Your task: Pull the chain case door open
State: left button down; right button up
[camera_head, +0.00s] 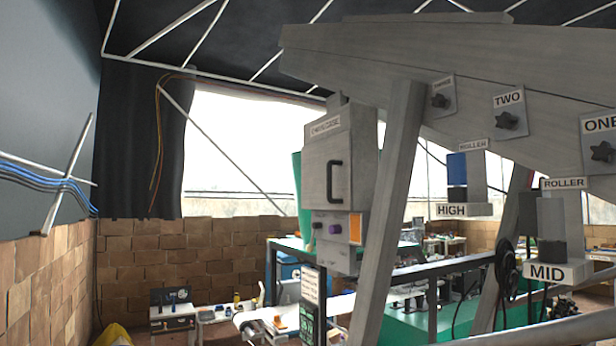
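The chain case is a grey box in the middle of the head view, with a label (326,126) on its upper front that seems to read "CHAIN CASE". Its door (322,170) looks closed, lying flat against the box. A black C-shaped handle (335,182) stands out from the door's right part. Neither of my grippers shows in this view.
Below the door is a panel with a purple knob (334,229) and an orange plate (355,228). A slanted grey post (389,205) stands just right of the case. Labelled roller blocks marked HIGH (452,210) and MID (547,273) are further right.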

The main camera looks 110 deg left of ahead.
aim_at(316, 174)
jog(key=u, duration=3.5)
